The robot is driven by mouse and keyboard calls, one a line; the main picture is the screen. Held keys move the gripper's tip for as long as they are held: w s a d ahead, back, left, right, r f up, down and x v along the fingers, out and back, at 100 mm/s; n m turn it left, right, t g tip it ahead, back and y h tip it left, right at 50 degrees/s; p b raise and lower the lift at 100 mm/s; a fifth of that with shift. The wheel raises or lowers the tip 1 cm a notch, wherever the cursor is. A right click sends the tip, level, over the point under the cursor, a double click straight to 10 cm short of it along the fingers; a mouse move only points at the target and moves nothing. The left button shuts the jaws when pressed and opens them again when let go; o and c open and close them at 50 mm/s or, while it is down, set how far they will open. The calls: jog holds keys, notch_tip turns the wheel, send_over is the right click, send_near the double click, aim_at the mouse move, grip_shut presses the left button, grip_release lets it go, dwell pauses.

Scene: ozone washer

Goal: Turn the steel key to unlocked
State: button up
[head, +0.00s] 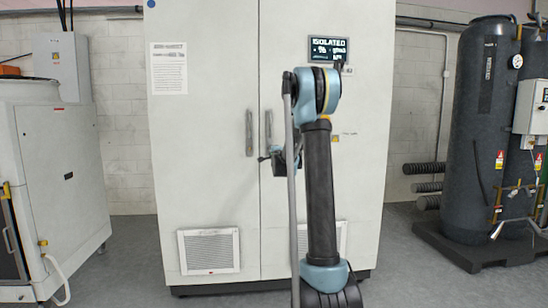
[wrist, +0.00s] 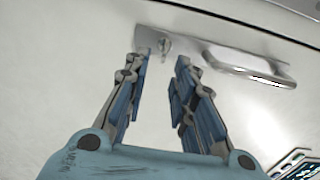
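The small steel key (wrist: 164,46) sits in a lock plate on the pale cabinet door in the wrist view, beside one end of a metal door handle (wrist: 250,66). My gripper (wrist: 163,60) is open and empty. Its two fingertips lie on either side of the key in the picture, and I see no contact. Whether the key is fully between them in depth I cannot tell. In the head view my gripper (head: 263,158) is close to the cabinet front by the right door handle (head: 268,128). The key cannot be made out there, and my arm covers part of that door.
The white two-door cabinet (head: 205,200) has vent grilles low down and a display (head: 328,50) reading ISOLATED. A white machine (head: 60,180) stands at left. Dark tanks (head: 480,110) stand at right. Grey floor is open between the cabinet and both sides.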

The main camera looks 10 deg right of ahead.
jog(key=shift+s, duration=2.8)
jog(key=s+a+r+n+g+y, duration=0.1)
jog(key=s+a+r+n+y, duration=0.1)
jog(key=s+a+n+y, duration=0.45)
jog(key=s+a+r+n+g+y, duration=0.1)
jog(key=s+a+r+n, duration=0.2)
jog(key=s, duration=0.7)
jog(key=s+a+f+n+g, duration=0.3)
jog(key=s+f+n, duration=0.2)
jog(key=s, duration=0.3)
jog(key=s+d+f+n+g+h, duration=0.1)
jog(key=s+f+n+g, duration=0.15)
jog(key=s+f, duration=0.6)
jog(key=s+d+f+n+g+h, duration=0.1)
jog(key=s+f+g, duration=0.4)
jog(key=s, duration=0.6)
jog(key=s+d+f+g+h, duration=0.1)
jog(key=s+d+f+h, duration=0.1)
jog(key=s+d+f, duration=0.3)
jog(key=s+d+f+g+h, duration=0.2)
jog(key=s+d+f, duration=0.4)
jog(key=s, duration=0.6)
jog(key=shift+s+d+f+h, duration=0.2)
jog(key=shift+s+f+h, duration=0.05)
jog(key=shift+f+h, duration=0.5)
